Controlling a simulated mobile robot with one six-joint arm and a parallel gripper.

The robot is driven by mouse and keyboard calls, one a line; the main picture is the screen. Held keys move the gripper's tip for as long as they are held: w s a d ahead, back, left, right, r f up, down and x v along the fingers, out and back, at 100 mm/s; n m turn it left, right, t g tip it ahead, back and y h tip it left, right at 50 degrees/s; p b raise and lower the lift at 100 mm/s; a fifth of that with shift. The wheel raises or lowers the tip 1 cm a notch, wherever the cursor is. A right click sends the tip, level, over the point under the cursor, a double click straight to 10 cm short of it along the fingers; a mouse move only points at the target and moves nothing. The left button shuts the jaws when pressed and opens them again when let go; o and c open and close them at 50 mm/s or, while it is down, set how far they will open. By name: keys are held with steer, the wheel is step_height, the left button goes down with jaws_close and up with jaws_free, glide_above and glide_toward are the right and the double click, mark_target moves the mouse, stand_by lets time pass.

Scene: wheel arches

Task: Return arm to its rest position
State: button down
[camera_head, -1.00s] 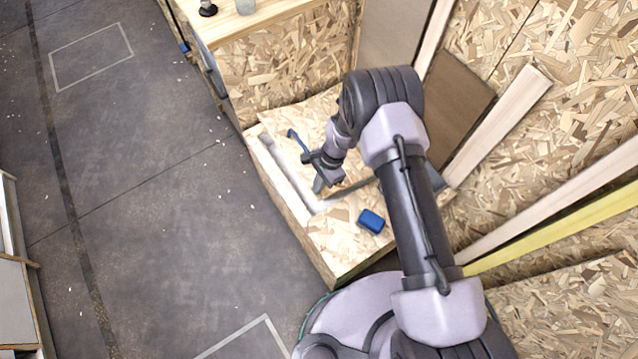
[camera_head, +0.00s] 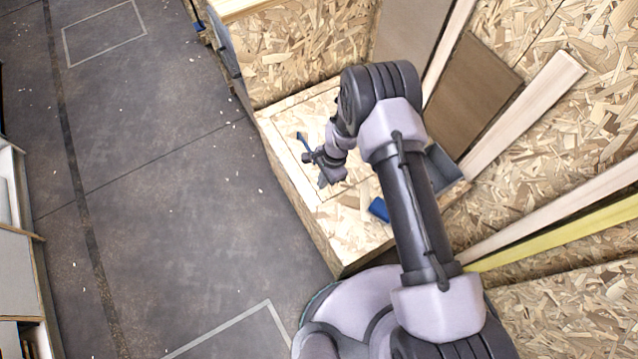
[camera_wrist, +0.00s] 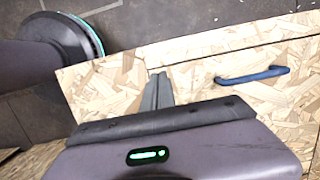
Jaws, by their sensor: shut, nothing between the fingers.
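My arm reaches from my base over a low wooden box (camera_head: 375,238) in the head view. My gripper (camera_head: 324,182) hangs over the box top, left of the arm's long link. In the wrist view its two fingers (camera_wrist: 158,90) are together with nothing between them, above the chipboard. A blue handle (camera_head: 303,142) lies on the box top just beyond my gripper. It also shows in the wrist view (camera_wrist: 252,76), to the right of the fingers.
A blue block (camera_head: 379,209) on the box is partly hidden by my arm. A grey bin (camera_head: 443,168) stands right of the arm. Boards, including a pale plank (camera_head: 525,112) and a yellow strip (camera_head: 560,232), lean at the right wall.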

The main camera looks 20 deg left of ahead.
steer(key=w+d+r+n+t+y+p, duration=0.1)
steer(key=w+d+r+p, duration=0.15)
steer(key=r, duration=1.25)
steer(key=w+d+r+t+p, duration=0.1)
steer(key=w+d+r, duration=0.15)
steer(key=r, duration=1.35)
steer(key=s+d+r+t, duration=0.1)
steer(key=d+r, duration=0.2)
steer(key=r, duration=0.3)
steer(key=s+d+r+t, duration=0.1)
steer(key=d+r, duration=0.3)
steer(key=r, duration=0.3)
steer(key=s+d+r+n+t, duration=0.1)
steer(key=s+d+r+t, duration=0.1)
steer(key=s+d+r, duration=0.4)
steer(key=s+d+r+n+t, duration=0.1)
steer(key=s+d+r, duration=0.5)
steer(key=s, duration=0.5)
steer(key=shift+d+t+h, duration=0.2)
steer(key=shift+t+h, duration=0.1)
steer(key=shift+t, duration=0.1)
